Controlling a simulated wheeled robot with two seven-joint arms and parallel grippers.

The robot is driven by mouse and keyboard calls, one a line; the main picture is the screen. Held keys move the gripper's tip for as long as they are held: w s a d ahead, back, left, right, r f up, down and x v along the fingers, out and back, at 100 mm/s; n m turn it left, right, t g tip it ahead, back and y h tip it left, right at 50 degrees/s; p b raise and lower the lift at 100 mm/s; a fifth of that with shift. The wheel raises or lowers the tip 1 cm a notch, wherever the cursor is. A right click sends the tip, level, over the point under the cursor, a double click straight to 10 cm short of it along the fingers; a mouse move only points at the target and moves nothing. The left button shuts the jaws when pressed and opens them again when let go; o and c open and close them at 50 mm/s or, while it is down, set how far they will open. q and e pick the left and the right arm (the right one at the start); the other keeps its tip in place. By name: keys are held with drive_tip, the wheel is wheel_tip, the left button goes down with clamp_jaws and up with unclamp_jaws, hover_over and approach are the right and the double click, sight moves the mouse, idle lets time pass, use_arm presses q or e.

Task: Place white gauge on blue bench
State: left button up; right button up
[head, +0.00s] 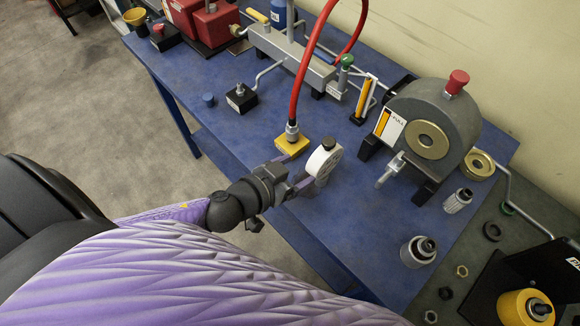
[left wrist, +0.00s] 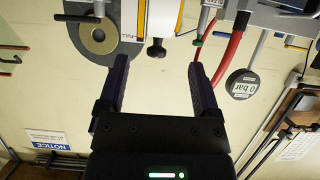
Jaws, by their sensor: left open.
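The white gauge (head: 322,163), a pale round body with a black knob on top, shows by my left fingertips over the blue bench (head: 222,128). My left gripper (head: 303,173) reaches in from the left with its purple fingers apart. In the left wrist view my left gripper (left wrist: 158,66) is open, with nothing held between its fingers. A round gauge reading "0 bar" (left wrist: 243,84) shows there to the right of the right finger; I cannot tell if it is the same gauge. Whether the white gauge touches a finger or the bench is unclear. My right gripper is out of view.
A yellow block (head: 291,148) with a red hose (head: 300,85) is close behind the gripper. Metal cylinders (head: 418,251) stand near the right edge. Some bare blue bench lies between gauge and cylinders.

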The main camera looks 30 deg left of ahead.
use_arm(q)
drive_tip(key=s+a+f+n+g+y, duration=0.1)
drive_tip(key=s+a+f+g+y, duration=0.2)
drive_tip(key=f, duration=0.5)
drive_tip(key=s+a+f+g+y, duration=0.1)
drive_tip(key=s+a+f, duration=0.25)
drive_tip(key=f, duration=0.35)
drive_tip(key=s+d+f+g, duration=0.1)
drive_tip(key=s+f+g, duration=0.2)
drive_tip(key=s+f, duration=0.3)
drive_tip(key=s+d+f+g, duration=0.2)
drive_tip(key=s+f+g, duration=0.2)
drive_tip(key=s, duration=1.1)
wheel_tip(320, 180, down, 3)
drive_tip(key=shift+d+f+n+g+y, duration=0.15)
drive_tip(key=shift+d+n+g+y, duration=0.1)
drive_tip(key=shift+n+g+y, duration=0.05)
